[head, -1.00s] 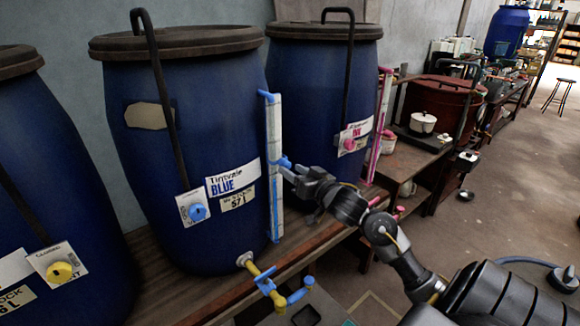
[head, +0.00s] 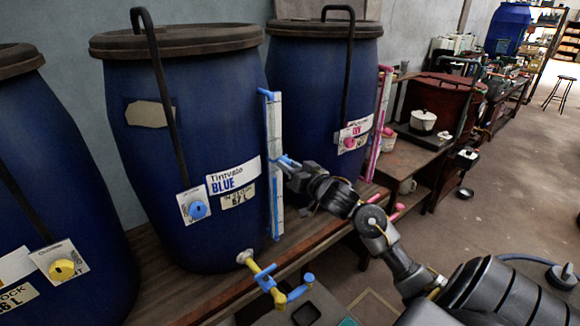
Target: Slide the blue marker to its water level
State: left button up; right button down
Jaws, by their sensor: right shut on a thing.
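The vat labelled Tintvale BLUE (head: 160,110) is a large dark blue barrel with a brown lid. A white gauge strip with a blue tube (head: 274,205) stands upright on its right side. The blue marker (head: 284,160) is a small light-blue piece partway up the gauge. My right gripper (head: 287,168) reaches in from the right and is shut on the marker; its fingertips partly cover it. The water level in the tube is too small to make out. My left gripper is not in view.
A yellow tap with blue handles (head: 268,280) sticks out below the gauge. A vat with a yellow knob (head: 62,269) stands at the left. The floor at right is mostly clear.

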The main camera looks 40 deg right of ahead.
notch_tip(320, 180, down, 7)
jog(key=b, duration=0.2)
jog(key=shift+f, duration=0.2)
jog(key=c, duration=1.2)
grip_release()
jog(key=s+b, duration=0.2)
jog(key=s, duration=0.8)
jog(key=shift+s+a, duration=0.1)
jog(key=shift+s, duration=0.3)
